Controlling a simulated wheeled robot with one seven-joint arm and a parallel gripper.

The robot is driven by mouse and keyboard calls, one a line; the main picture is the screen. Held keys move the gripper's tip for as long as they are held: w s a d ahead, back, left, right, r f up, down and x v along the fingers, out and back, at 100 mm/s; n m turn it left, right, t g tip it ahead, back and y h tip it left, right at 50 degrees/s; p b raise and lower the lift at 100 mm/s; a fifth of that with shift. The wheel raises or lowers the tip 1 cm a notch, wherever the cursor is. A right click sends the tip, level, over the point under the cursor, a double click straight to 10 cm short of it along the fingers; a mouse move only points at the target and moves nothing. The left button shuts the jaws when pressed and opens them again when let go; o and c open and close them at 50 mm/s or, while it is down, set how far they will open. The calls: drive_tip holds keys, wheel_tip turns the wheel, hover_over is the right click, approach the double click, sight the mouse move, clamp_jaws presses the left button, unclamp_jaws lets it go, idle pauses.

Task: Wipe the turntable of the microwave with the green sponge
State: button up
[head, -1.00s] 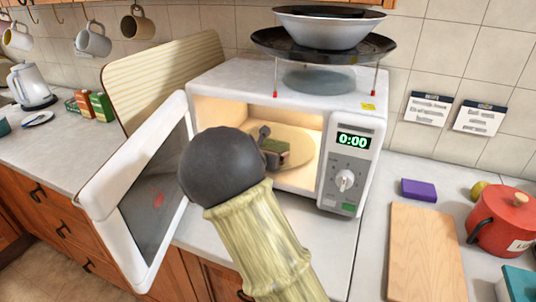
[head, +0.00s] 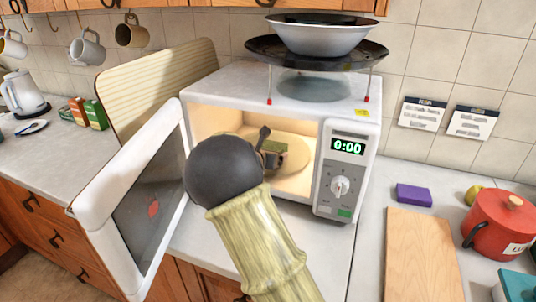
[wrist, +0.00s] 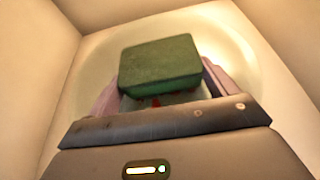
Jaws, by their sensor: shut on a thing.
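The microwave (head: 285,85) stands on the counter with its door (head: 140,200) swung open to the left. Its pale round turntable (head: 296,160) lies inside the lit cavity and also shows in the wrist view (wrist: 236,50). My gripper (head: 268,147) is inside the cavity over the turntable, shut on the green sponge (wrist: 160,62). Its pinkish fingers show on both sides of the sponge in the wrist view. In the head view the sponge (head: 274,158) is small and partly covered. My arm hides the left front of the cavity. I cannot tell whether the sponge touches the turntable.
The cavity walls are close around my gripper. On the right counter are a purple sponge (head: 413,195), a wooden board (head: 420,250) and a red pot (head: 498,222).

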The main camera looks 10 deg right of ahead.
drive_tip(key=shift+s+f, duration=0.1)
drive_tip(key=shift+f, duration=0.05)
drive_tip(key=shift+s+a, duration=0.2)
drive_tip(key=shift+s+a+b, duration=0.3)
drive_tip(key=shift+s+a, duration=0.15)
drive_tip(key=shift+s, duration=0.2)
drive_tip(key=shift+s+a+b, duration=0.3)
drive_tip(key=shift+s+a, duration=0.15)
drive_tip(key=shift+s, duration=0.2)
drive_tip(key=shift+s+a+b, duration=0.2)
drive_tip(key=shift+s+a, duration=0.3)
drive_tip(key=shift+s, duration=0.25)
drive_tip(key=shift+s+a+b, duration=0.15)
drive_tip(key=shift+s+a, duration=0.35)
drive_tip(key=shift+s, duration=0.25)
